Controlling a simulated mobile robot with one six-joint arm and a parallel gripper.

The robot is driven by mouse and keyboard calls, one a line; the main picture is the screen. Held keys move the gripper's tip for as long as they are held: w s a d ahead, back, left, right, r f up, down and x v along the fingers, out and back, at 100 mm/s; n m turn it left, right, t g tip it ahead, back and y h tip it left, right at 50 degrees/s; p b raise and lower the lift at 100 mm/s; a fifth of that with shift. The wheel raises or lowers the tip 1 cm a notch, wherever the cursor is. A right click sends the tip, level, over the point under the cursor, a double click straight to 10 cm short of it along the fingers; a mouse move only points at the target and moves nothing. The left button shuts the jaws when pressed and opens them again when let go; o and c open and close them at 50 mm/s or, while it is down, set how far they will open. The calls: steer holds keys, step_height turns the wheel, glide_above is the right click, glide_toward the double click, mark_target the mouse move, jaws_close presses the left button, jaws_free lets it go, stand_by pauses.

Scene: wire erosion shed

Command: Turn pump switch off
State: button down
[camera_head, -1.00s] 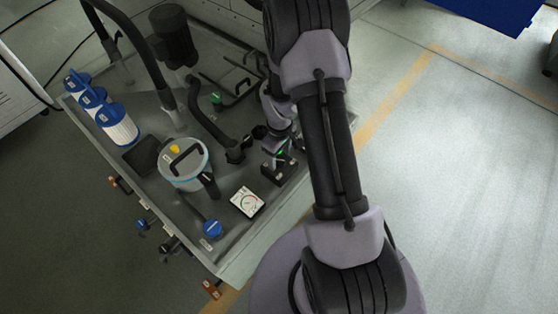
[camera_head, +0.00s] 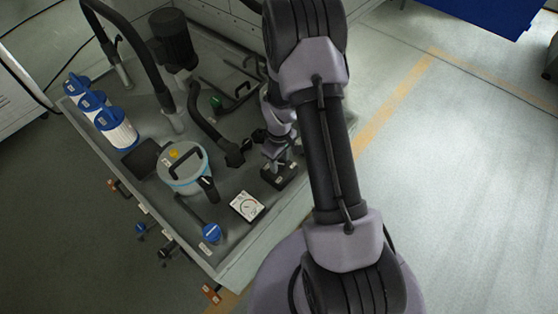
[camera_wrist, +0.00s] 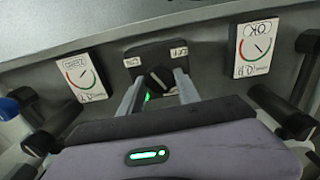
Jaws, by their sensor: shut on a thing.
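The pump switch is a black rotary knob (camera_wrist: 158,78) on a dark box (camera_wrist: 150,54) with two small white labels, upside down in the wrist view. Its pointer is tilted; the labels are too small to read surely. The same switch box (camera_head: 281,178) shows in the head view, on the grey bench top, partly under my gripper (camera_head: 272,163). In the wrist view my gripper (camera_wrist: 158,93) has one finger on each side of the knob and is shut on it. A green glow shows near the left finger, partly hidden.
In the wrist view, dial gauges stand left (camera_wrist: 81,74) and right (camera_wrist: 254,46) of the switch. In the head view, a gauge (camera_head: 246,206), a lidded canister (camera_head: 184,172), a black hose (camera_head: 207,122) and white-and-blue filters (camera_head: 117,127) crowd the grey bench (camera_head: 235,255).

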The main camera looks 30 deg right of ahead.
mark_target(279, 163)
steer(key=m+b, duration=0.1)
steer(key=m, duration=0.5)
steer(key=m+b, duration=0.1)
steer(key=m, duration=0.4)
steer(key=shift+b, duration=0.4)
steer(key=shift+m, duration=0.4)
steer(key=c, duration=0.9)
jaws_free()
steer(key=shift+o, duration=0.2)
step_height(279, 163, up, 18)
steer(key=p, duration=0.6)
steer(key=shift+f+p, duration=0.25)
steer(key=shift+p, duration=0.15)
